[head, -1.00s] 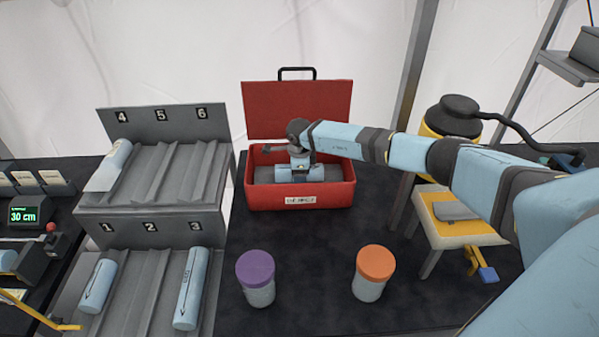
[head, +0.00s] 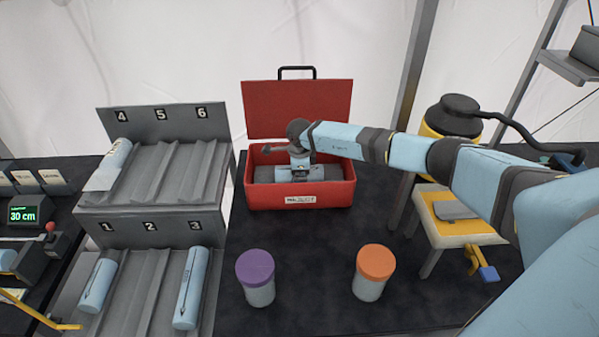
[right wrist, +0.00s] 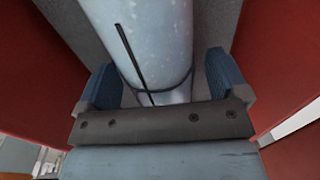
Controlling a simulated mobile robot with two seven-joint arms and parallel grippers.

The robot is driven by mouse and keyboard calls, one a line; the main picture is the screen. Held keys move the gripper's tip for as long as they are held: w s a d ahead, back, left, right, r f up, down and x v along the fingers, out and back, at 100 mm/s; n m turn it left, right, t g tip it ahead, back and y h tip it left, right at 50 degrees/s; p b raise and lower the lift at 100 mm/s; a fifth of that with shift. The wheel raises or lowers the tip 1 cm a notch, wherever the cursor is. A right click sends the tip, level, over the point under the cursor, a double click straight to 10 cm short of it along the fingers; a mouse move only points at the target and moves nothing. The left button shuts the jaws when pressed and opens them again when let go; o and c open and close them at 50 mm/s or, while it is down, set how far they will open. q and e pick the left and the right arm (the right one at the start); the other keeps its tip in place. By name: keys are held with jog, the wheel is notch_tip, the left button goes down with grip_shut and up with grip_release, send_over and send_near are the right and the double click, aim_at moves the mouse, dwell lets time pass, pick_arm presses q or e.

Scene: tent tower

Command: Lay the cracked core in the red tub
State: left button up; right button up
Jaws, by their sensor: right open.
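The red tub (head: 335,195) stands open on the dark table, its lid raised at the back. A light blue core (right wrist: 145,35) lies inside on the grey lining, with a dark lengthwise line and a dark ring around it in the right wrist view. My right gripper (head: 298,178) reaches down into the tub. Its fingers (right wrist: 162,80) are open, one on each side of the core, with gaps visible. In the head view, my wrist and gripper hide part of the core (head: 312,173). My left gripper is not in view.
A stepped grey rack (head: 150,228) with numbered slots stands left, holding several light blue cores (head: 190,287). A purple-lidded jar (head: 257,280) and an orange-lidded jar (head: 372,272) stand in front of the tub. A stool (head: 462,222) is at right.

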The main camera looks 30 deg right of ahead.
notch_tip(320, 180, up, 14)
jog(key=s+b, duration=0.1)
jog(key=b, duration=0.1)
jog(key=shift+a, duration=0.4)
jog(key=shift+s, duration=0.1)
jog(key=shift+f, duration=0.15)
